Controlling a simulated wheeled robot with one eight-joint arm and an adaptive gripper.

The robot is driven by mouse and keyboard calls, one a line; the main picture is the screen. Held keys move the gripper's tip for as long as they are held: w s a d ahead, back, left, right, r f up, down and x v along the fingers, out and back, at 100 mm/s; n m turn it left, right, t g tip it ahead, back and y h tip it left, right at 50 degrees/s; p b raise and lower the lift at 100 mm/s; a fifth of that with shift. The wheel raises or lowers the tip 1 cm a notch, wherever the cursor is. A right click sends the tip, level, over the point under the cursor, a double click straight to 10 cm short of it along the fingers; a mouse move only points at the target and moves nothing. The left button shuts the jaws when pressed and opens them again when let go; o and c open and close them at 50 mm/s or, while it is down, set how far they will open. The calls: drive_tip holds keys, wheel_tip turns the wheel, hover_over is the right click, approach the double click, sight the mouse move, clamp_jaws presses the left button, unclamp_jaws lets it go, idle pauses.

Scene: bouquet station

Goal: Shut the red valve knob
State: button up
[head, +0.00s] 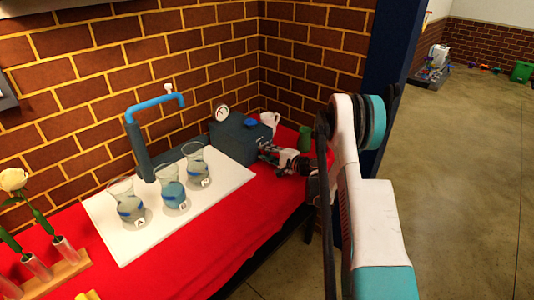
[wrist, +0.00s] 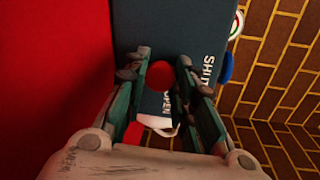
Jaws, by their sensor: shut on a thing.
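The red valve knob (wrist: 160,74) is a round red piece on the front of a dark blue-grey box (wrist: 145,35), which also shows in the head view (head: 238,139). White lettering on the box reads SHUT and OPEN, partly covered by a finger. My gripper (wrist: 160,78) has one finger on each side of the knob and is closed on it. In the head view my gripper (head: 272,152) is at the box's right front, and the knob is hidden there. I cannot tell which word the knob points to.
A round gauge (head: 221,113) tops the box. A white mug (head: 269,119) and green cup (head: 305,138) stand behind my gripper. A brick wall (head: 200,60) closes the back.

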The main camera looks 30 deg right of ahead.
drive_tip(key=shift+s+f, duration=0.1)
clamp_jaws()
drive_tip(key=o, duration=1.1)
unclamp_jaws()
drive_tip(key=shift+c, duration=0.2)
drive_tip(key=v, duration=1.1)
drive_tip(key=shift+s+d, duration=0.1)
drive_tip(key=shift+s, duration=0.3)
